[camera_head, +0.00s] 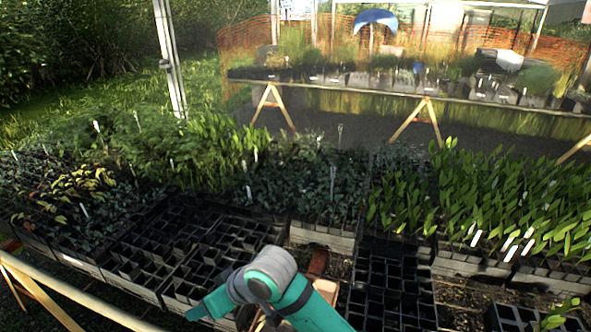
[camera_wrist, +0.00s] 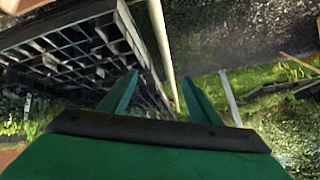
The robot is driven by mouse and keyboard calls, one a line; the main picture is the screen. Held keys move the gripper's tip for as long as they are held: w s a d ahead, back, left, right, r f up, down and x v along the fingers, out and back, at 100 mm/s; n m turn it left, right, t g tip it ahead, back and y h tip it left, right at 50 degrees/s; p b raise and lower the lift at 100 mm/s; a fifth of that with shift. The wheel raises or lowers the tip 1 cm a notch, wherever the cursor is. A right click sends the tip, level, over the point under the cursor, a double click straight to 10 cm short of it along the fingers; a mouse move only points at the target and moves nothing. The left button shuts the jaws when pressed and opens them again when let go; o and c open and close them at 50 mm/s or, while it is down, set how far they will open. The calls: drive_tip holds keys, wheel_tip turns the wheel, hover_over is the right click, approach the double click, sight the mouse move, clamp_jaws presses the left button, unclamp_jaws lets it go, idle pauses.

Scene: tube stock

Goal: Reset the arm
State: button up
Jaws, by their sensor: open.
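My arm shows at the bottom of the head view as teal links with a grey joint. My gripper is teal; in the wrist view its two fingers (camera_wrist: 160,97) stand apart with nothing between them. In the head view a teal pointed end reaches left, low over the empty black trays; I cannot make out the fingers there. Behind the fingers the wrist view shows the side of a black cell tray (camera_wrist: 70,50) and a pale rail (camera_wrist: 160,40).
Empty black cell trays (camera_head: 175,240) lie at front left, and another tray (camera_head: 390,290) is right of my arm. Leafy plants (camera_head: 480,200) fill the bench behind. A wooden rail (camera_head: 80,295) runs along the lower left. A metal post (camera_head: 170,65) stands farther back.

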drive_tip(key=w+a+r+m+t+y, duration=0.1)
drive_tip(key=a+r+m+t+y, duration=0.1)
drive_tip(key=a+r+t+y, duration=0.45)
drive_tip(key=s+d+f+m+t+h, duration=0.4)
drive_tip(key=s+d+f+m+h, duration=0.25)
drive_tip(key=f, duration=0.25)
drive_tip(key=s+d+f+m+t+h, duration=0.3)
drive_tip(key=s+d+f+m+h, duration=0.2)
drive_tip(key=d+f+m, duration=0.3)
drive_tip(key=s+d+f+n+h, duration=0.1)
drive_tip(key=s+d+n, duration=0.2)
drive_tip(key=s+d, duration=0.3)
drive_tip(key=s+d+f+n+h, duration=0.1)
drive_tip(key=s+d, duration=0.5)
drive_tip(key=s, duration=1)
drive_tip(key=shift+s+f+n+g+h, duration=0.2)
drive_tip(key=shift+f+n+g+h, duration=0.35)
drive_tip(key=shift+n, duration=0.7)
